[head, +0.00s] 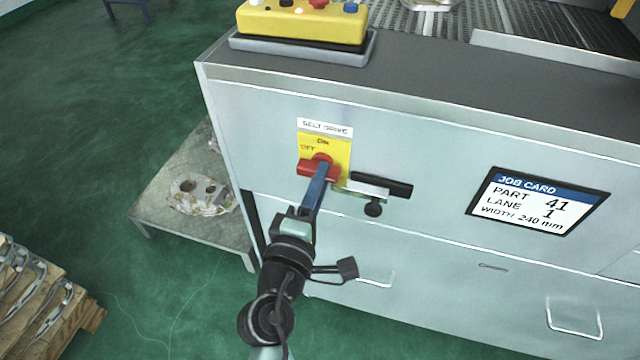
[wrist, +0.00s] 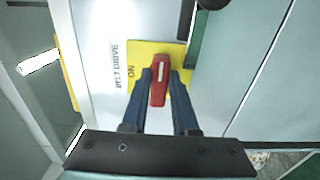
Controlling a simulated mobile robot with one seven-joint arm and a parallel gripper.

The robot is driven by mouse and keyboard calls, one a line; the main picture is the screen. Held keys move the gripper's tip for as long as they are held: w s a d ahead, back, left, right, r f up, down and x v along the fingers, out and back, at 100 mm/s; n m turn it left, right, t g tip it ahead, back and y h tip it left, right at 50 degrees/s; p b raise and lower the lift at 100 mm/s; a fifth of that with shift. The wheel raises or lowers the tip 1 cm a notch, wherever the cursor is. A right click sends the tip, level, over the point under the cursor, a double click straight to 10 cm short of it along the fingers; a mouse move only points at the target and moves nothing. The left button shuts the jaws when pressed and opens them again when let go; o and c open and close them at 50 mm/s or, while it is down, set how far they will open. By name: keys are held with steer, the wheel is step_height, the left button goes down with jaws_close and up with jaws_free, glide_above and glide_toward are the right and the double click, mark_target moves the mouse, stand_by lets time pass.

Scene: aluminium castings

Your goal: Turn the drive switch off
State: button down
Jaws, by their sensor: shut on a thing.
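The drive switch is a red handle (head: 306,168) on a yellow plate (head: 341,148) on the machine's front, under a "BELT DRIVE" label (head: 325,128). ON is printed at the plate's top and OFF at its left. The handle lies crosswise, roughly level, its left end below the OFF mark. My gripper (head: 324,170) is at the switch. In the wrist view, the blue fingers of my gripper (wrist: 164,78) stand on both sides of the red handle (wrist: 159,90) and are shut on it. A white line shows on the handle. The fingers hide part of the plate.
A black handle on a metal latch (head: 382,186) is just right of the switch. A job card display (head: 537,200) is farther right. A yellow control box (head: 302,24) sits on top of the machine. A low table (head: 165,190) with a casting (head: 203,194) stands at left.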

stand_by(0.5)
steer(key=c, duration=0.7)
jaws_free()
steer(key=shift+s, duration=0.1)
steer(key=b+v, duration=0.1)
steer(key=v, duration=1.1)
steer(key=shift+s+a, duration=0.15)
steer(key=shift+s, duration=0.25)
